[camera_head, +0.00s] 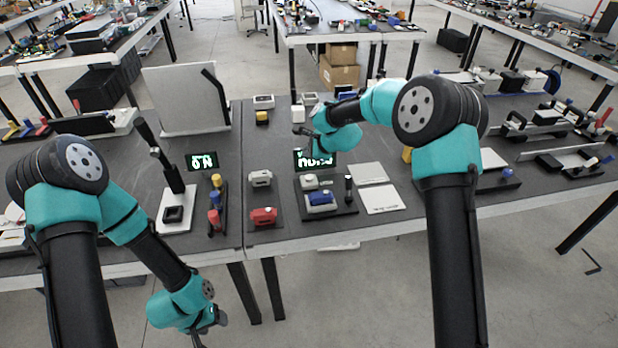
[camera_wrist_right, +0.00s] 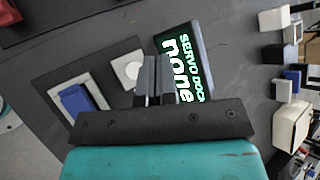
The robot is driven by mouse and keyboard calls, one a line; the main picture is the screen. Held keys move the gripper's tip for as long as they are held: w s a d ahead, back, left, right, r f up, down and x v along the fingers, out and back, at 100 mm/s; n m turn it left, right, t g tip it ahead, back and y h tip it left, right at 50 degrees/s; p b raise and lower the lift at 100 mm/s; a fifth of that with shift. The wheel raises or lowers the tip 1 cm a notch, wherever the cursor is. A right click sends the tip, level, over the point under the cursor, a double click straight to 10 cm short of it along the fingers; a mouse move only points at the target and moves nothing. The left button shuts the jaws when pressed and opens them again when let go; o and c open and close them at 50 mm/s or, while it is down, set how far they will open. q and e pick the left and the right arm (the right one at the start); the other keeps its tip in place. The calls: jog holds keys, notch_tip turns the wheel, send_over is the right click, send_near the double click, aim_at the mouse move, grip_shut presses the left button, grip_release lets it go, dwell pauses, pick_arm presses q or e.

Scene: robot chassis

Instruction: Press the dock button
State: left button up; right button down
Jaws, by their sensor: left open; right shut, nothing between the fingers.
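The servo dock is a black base plate (camera_head: 338,207) on the right table. It carries a blue block in a white cradle (camera_head: 320,200), a white piece (camera_head: 309,182) behind it and a dark upright post (camera_head: 348,188). Its screen (camera_wrist_right: 183,62) reads "SERVO DOCK none" in the right wrist view. My right gripper (camera_wrist_right: 155,90) is shut and empty above the dock, beside the round piece. My left gripper (camera_head: 208,334) is open, low in front of the table.
A red block (camera_head: 263,216) and a grey-white block (camera_head: 261,178) stand left of the dock. White plates (camera_head: 381,199) lie to its right. Another station with a lit screen (camera_head: 202,161) and tall dark post (camera_head: 165,170) is further left.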

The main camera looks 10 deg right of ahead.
aim_at(309, 178)
jog(key=shift+f, duration=3.85)
jog(key=shift+f, duration=0.15)
jog(key=shift+f, duration=0.25)
jog(key=shift+f, duration=0.55)
jog(key=shift+r, duration=0.95)
jog(key=shift+r, duration=0.1)
jog(key=shift+r, duration=2.45)
